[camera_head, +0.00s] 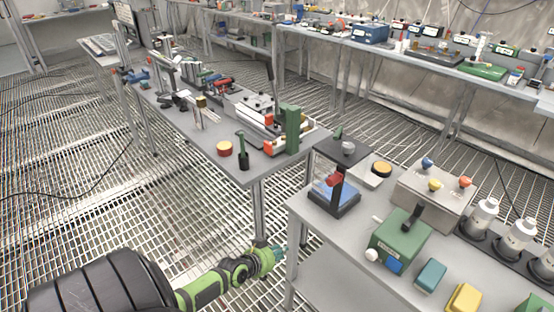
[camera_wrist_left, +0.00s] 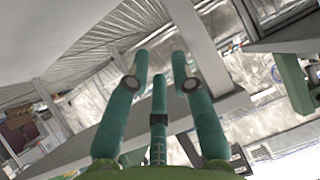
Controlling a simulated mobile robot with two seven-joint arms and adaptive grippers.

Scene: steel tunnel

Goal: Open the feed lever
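I cannot tell for sure which part is the feed lever. On the near right bench, a green box (camera_head: 400,238) has a dark upright lever-like handle (camera_head: 417,213) at its back and a white knob at its front left. My right gripper is not in view.
The near bench (camera_head: 318,235) also holds a grey box (camera_head: 432,190) with coloured knobs, white bottles (camera_head: 483,213), and teal and yellow blocks. A second bench (camera_head: 205,138) with tools stands behind a narrow gap. The grated floor (camera_head: 110,200) at left is mostly clear.

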